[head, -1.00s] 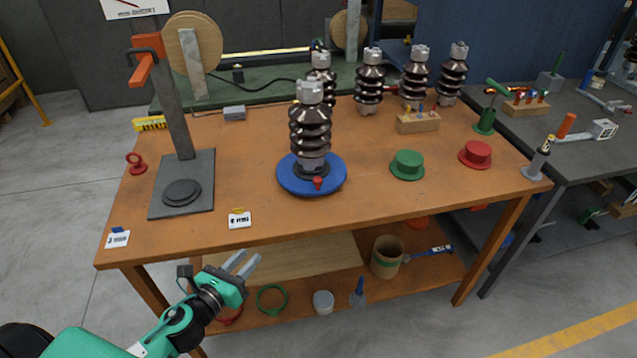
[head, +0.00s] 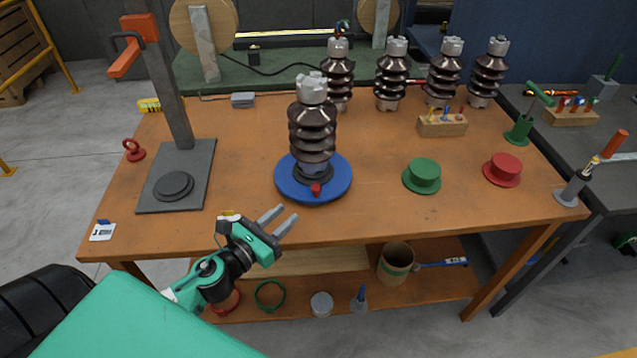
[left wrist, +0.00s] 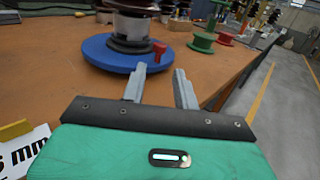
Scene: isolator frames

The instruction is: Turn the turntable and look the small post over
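The small post (head: 312,128), a dark brown ribbed insulator with a grey metal cap, stands upright on the blue turntable (head: 334,186). A red knob (head: 316,190) sits at the turntable's front rim; it also shows in the left wrist view (left wrist: 159,48). My left gripper (head: 285,219) is open and empty, over the table's front edge, in front of and just below the turntable. In the left wrist view its two fingers (left wrist: 158,82) point toward the turntable, apart from the knob. My right gripper is not in view.
A grey press stand (head: 200,160) is at the left. Green (head: 422,176) and red (head: 502,170) flanged spools stand to the right. Several similar posts (head: 392,75) stand behind. A small block with coloured pegs (head: 443,126) is at the back right. The table between turntable and front edge is mostly clear.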

